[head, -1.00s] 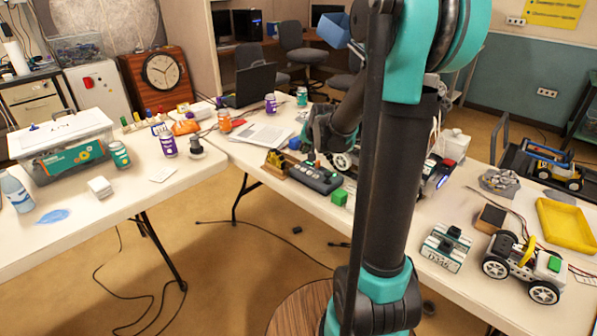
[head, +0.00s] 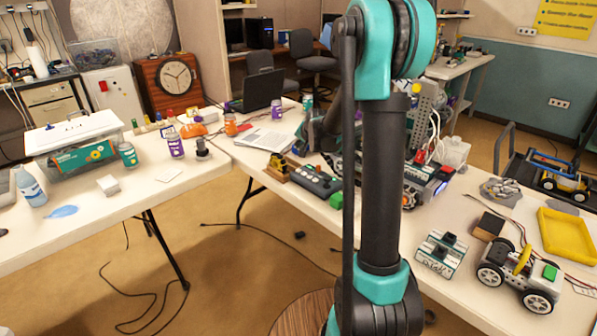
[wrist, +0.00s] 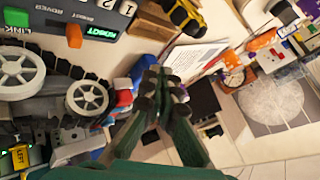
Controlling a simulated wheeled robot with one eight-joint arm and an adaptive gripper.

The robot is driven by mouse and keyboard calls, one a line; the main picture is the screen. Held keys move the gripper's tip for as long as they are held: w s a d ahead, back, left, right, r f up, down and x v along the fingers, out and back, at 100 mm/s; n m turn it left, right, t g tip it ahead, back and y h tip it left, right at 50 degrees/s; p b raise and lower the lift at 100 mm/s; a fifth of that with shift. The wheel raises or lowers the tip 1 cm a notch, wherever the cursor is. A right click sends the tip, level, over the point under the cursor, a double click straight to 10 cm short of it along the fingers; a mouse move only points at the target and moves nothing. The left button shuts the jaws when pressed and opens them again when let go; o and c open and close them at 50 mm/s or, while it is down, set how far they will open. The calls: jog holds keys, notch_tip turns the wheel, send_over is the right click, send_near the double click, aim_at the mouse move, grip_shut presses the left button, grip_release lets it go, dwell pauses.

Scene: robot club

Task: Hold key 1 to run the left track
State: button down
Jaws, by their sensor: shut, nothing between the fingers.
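The grey control box (head: 317,181) lies on the right-hand table, left of my arm in the head view. In the wrist view the control box (wrist: 62,20) is at the upper left, with a lit green display and an orange lever. White number keys (wrist: 126,8) sit at its top edge, partly cut off. The tracked machine (head: 425,165) stands behind my arm; its white wheels (wrist: 87,98) and a yellow LEFT label (wrist: 20,157) show in the wrist view. My gripper (wrist: 158,80) is shut and empty, to the right of the box and wheels in that picture, apart from the keys.
A laptop (head: 262,90) and papers (head: 262,139) are farther back. A white-wheeled car (head: 520,275) and a yellow tray (head: 568,232) are at right.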

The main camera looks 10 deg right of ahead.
aim_at(299, 171)
jog(key=shift+f, duration=4)
jog(key=shift+f, duration=0.2)
jog(key=shift+f, duration=0.2)
jog(key=shift+f, duration=0.4)
dwell(1.4)
jog(key=shift+r, duration=0.8)
jog(key=shift+r, duration=2.5)
jog(key=shift+s, duration=0.1)
